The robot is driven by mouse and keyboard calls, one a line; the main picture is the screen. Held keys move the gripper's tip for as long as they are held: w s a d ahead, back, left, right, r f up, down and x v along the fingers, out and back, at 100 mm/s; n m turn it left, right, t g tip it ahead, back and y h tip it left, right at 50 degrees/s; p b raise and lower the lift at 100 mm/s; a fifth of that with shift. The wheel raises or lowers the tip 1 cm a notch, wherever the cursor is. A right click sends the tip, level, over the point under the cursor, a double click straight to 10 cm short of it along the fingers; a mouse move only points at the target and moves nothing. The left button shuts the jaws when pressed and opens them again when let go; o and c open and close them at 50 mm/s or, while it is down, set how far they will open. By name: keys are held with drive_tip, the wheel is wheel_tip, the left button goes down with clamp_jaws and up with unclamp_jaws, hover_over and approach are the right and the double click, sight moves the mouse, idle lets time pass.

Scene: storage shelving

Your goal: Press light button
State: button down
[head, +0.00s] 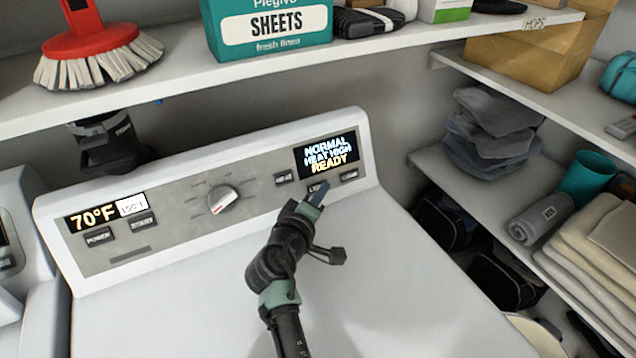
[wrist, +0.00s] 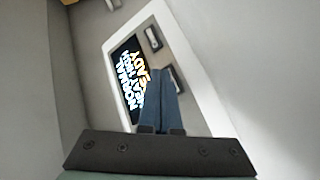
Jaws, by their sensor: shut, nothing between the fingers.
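The light button (head: 314,188) is a small dark button on the dryer's control panel, just below the display, its label partly covered by my fingertip. My gripper (head: 321,192) is shut and empty, its blue fingertips right at this button. In the wrist view my shut fingertips (wrist: 161,72) overlap a dark button (wrist: 151,73) beside the display. I cannot tell whether they touch it or press it in. The display (head: 328,155) is lit and reads NORMAL, HEAT HIGH, READY.
Other buttons flank the light button, one at left (head: 283,180) and one at right (head: 349,175). A round knob (head: 222,199) is farther left. A shelf (head: 270,70) with a SHEETS box (head: 268,25) and a red brush (head: 90,40) hangs above. The dryer top (head: 180,310) is clear.

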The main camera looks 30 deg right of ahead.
drive_tip(key=s+p, duration=0.1)
drive_tip(key=s+r+p, duration=0.1)
drive_tip(key=shift+s+r+p, duration=0.25)
drive_tip(key=shift+r+p, duration=0.05)
drive_tip(key=shift+p, duration=0.1)
drive_tip(key=shift+s+a+r+p, duration=0.1)
drive_tip(key=shift+s+r+p, duration=0.2)
drive_tip(key=shift+s+p, duration=0.55)
drive_tip(key=shift+s, duration=0.2)
